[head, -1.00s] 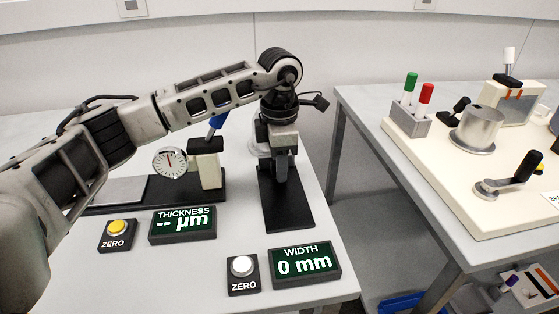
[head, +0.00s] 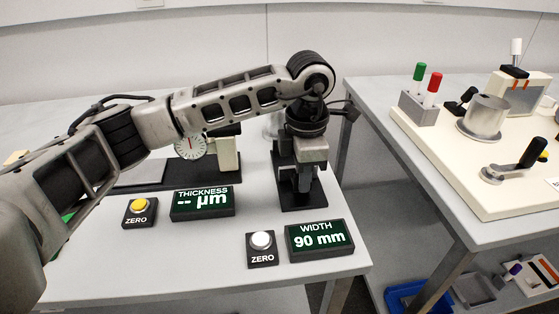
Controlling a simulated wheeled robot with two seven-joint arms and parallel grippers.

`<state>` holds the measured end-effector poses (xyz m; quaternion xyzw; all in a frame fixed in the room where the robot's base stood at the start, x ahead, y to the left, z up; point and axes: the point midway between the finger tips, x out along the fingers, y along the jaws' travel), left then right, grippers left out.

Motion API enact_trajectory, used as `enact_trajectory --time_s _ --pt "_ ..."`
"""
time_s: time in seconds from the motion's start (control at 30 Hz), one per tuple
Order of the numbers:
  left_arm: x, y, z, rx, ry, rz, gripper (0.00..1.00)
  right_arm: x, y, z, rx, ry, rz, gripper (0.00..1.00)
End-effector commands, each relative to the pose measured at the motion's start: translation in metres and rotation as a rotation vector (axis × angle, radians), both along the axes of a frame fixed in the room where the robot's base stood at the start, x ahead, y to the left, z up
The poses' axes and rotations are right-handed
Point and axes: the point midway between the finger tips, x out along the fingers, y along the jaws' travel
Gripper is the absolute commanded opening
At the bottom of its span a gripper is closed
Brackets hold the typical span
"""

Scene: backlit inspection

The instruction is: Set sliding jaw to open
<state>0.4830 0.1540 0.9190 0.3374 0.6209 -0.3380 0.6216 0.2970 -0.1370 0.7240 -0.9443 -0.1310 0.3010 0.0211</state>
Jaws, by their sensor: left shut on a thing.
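The width gauge has a black base (head: 303,202) on the grey table, right of the thickness gauge. Its width display (head: 319,239) reads 90 mm. My left gripper (head: 303,184) points down over the base, near its front end. It is shut on the sliding jaw, which my gripper and wrist mostly hide, so its shape is unclear. My right gripper is not in view.
The thickness gauge (head: 226,153) with its dial (head: 190,146) stands left, partly behind my arm. Its display (head: 202,202), a yellow zero button (head: 138,206) and a white zero button (head: 261,240) sit in front. A cream panel (head: 450,155) stands right, across a gap.

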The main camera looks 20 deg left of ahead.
Motion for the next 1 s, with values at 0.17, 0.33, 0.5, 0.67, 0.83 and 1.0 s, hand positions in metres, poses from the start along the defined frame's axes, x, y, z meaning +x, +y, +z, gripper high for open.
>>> enact_trajectory --time_s 0.17,0.33,0.5,0.67,0.83,1.0 --pt "-0.005 -0.01 -0.001 0.003 0.006 -0.01 0.0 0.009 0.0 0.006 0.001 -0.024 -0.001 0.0" --pt "-0.005 -0.01 -0.001 0.003 0.008 -0.013 0.0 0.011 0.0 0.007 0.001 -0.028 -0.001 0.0" --pt "-0.005 -0.01 -0.001 0.002 0.007 -0.011 0.35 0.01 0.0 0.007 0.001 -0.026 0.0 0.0" --pt "-0.005 -0.009 -0.001 0.003 0.005 -0.01 0.35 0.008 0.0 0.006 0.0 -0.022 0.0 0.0" --pt "-0.004 -0.009 0.006 0.003 0.002 -0.009 0.35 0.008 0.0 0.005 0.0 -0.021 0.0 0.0" --pt "-0.003 -0.009 0.034 0.001 -0.002 -0.009 0.35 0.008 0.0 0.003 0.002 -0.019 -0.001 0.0"
